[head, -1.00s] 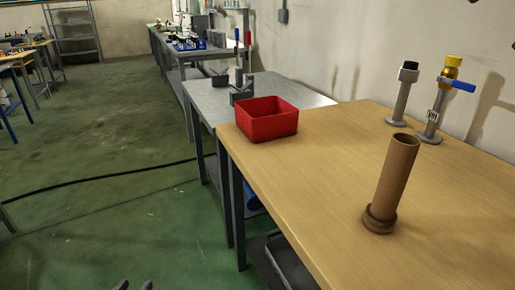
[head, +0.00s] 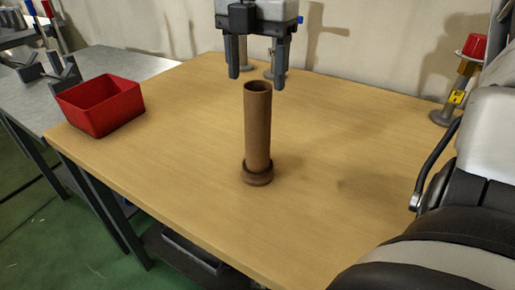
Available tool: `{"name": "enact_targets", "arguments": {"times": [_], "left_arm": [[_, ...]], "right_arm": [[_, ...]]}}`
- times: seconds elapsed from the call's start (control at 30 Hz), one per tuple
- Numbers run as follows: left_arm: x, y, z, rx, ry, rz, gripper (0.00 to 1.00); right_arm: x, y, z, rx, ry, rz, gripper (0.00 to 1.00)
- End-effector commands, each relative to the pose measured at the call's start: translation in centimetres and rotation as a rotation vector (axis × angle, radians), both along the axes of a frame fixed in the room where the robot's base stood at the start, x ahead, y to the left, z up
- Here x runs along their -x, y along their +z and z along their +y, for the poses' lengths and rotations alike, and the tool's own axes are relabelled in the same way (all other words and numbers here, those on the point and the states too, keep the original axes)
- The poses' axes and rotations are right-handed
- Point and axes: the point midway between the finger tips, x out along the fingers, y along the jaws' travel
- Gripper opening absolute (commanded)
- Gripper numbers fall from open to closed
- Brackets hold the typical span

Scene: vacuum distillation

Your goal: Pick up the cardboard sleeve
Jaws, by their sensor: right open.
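The cardboard sleeve (head: 258,125) is a brown open-topped tube. It stands upright on the wooden table (head: 180,130), with a wider ring-shaped base (head: 258,177) around its foot. My right gripper (head: 256,82) points down with its two fingers spread, empty. In the picture its fingertips are just above the sleeve's top rim, one on either side; how far behind or in front of the sleeve they are is hard to tell. My left gripper is out of view.
A red bin (head: 103,107) stands at the table's left corner. A fitting with a red cap (head: 472,46) stands at the back right. My right arm fills the right side. The wood around the sleeve is clear.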

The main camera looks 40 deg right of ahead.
Motion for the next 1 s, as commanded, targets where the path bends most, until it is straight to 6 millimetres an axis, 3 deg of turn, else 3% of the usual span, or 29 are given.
{"name": "enact_targets", "arguments": {"times": [0.4,0.7,0.9,0.93,1.0], "left_arm": [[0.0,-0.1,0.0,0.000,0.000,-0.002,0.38],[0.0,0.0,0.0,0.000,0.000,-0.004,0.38],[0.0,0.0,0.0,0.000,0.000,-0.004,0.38],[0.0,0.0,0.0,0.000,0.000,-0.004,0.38],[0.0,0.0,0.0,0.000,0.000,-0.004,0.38]], "right_arm": [[0.9,-4.9,0.3,-0.003,-0.001,0.001,0.67],[0.8,-5.3,0.3,-0.002,-0.002,-0.003,0.67],[0.8,-5.3,0.3,-0.002,-0.002,-0.002,0.11],[0.8,-5.3,0.3,-0.002,-0.002,-0.002,0.04],[0.8,-5.3,0.3,-0.002,-0.002,-0.003,0.04]]}}
